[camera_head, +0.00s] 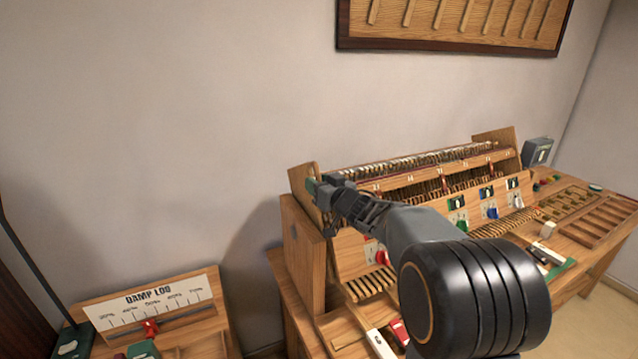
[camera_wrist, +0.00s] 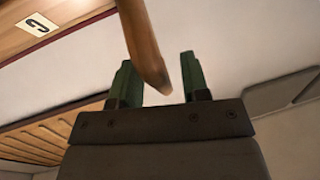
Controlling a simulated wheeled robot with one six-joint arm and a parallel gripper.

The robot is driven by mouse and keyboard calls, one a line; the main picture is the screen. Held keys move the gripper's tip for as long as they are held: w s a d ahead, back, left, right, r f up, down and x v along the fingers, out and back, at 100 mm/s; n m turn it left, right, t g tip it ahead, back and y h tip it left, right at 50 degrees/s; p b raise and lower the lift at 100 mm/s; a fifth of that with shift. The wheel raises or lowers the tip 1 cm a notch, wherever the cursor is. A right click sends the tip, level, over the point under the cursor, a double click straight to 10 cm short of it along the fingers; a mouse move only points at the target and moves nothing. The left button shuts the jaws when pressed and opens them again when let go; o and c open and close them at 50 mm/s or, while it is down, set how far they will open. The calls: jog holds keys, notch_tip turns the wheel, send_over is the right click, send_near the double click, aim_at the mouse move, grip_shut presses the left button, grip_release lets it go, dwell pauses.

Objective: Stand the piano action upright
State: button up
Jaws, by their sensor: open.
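The piano action (camera_head: 420,170) is a long wooden frame with rows of hammers and a red rail. It rests on the wooden bench unit at the right, and its long top appears tilted back; the exact angle is hard to tell. My gripper (camera_head: 318,185) is at its left end, beside the wooden end piece (camera_head: 302,177). In the wrist view my gripper (camera_wrist: 158,75) has two green fingers standing apart. A rounded wooden bar (camera_wrist: 142,40) comes down from the top and its tip lies in the gap between them. I cannot tell if it touches either finger.
Numbered panels with coloured switches (camera_head: 490,205) run along the unit's front. A DAMP LOG board (camera_head: 150,300) stands at the lower left. A slotted wooden tray (camera_head: 590,215) lies at the right. A framed rack (camera_head: 450,22) hangs on the wall. The wall space left of the unit is free.

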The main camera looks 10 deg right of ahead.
grip_shut()
dwell(0.4)
